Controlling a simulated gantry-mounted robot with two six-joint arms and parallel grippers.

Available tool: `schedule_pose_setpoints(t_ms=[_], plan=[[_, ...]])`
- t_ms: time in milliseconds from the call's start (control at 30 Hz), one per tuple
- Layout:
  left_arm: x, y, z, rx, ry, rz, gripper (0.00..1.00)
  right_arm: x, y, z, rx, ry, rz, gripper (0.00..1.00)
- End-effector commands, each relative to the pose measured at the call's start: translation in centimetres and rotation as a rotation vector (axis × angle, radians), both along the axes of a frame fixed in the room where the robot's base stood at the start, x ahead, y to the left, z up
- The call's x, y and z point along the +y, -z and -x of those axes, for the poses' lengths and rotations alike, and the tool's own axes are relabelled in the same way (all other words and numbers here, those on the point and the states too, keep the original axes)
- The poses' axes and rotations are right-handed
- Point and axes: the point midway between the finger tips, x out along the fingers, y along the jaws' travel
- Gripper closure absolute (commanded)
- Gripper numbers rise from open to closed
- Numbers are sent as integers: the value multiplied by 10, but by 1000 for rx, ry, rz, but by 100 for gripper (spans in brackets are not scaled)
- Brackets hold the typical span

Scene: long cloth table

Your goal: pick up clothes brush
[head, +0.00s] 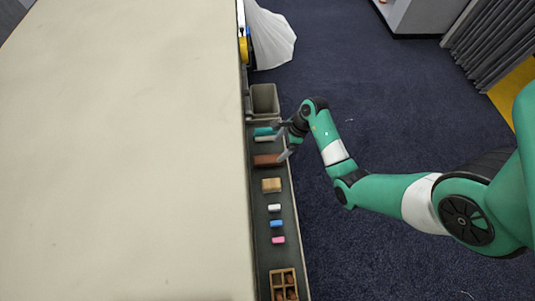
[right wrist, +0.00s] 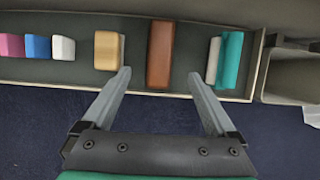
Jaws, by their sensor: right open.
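A long brown block, which looks like the clothes brush (head: 268,160), lies in the narrow dark tray beside the table. It also shows in the right wrist view (right wrist: 160,54), lengthwise between the lines of the two fingers. I cannot make out bristles on it. My right gripper (head: 281,141) is open and empty over the tray. In the right wrist view its fingertips (right wrist: 160,73) stand apart on either side of the brown block's near part, with gaps on both sides; whether they are down at its height I cannot tell. My left gripper is out of view.
The tray (head: 262,250) also holds a teal and a grey piece (right wrist: 232,60), close by the brown block, and a tan block (right wrist: 108,50) on its other side. Small white, blue and pink blocks follow. A grey bin (head: 264,100) stands at the tray's far end.

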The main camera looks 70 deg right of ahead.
Motion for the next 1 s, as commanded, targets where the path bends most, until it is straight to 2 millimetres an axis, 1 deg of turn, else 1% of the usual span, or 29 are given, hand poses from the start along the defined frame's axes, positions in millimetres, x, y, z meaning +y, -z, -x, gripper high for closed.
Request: schedule_pose_setpoints(t_ms=[33,133,233,433,467,600,700,800,1000], plan=[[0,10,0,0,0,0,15,3,15,-3,2,-2,-2,7],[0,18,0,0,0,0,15,6,33,-11,1,-2,-1,7],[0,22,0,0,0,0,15,8,42,-15,-2,-1,-1,7],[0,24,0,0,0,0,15,9,47,-18,-3,0,-1,7],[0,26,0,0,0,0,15,10,51,-19,-3,-1,0,7],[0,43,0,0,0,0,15,14,76,-28,-3,-2,-1,7],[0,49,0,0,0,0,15,17,88,-33,-3,-2,-1,7],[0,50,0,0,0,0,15,18,92,-35,-4,-1,1,7],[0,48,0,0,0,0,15,18,90,-35,-4,0,1,7]])
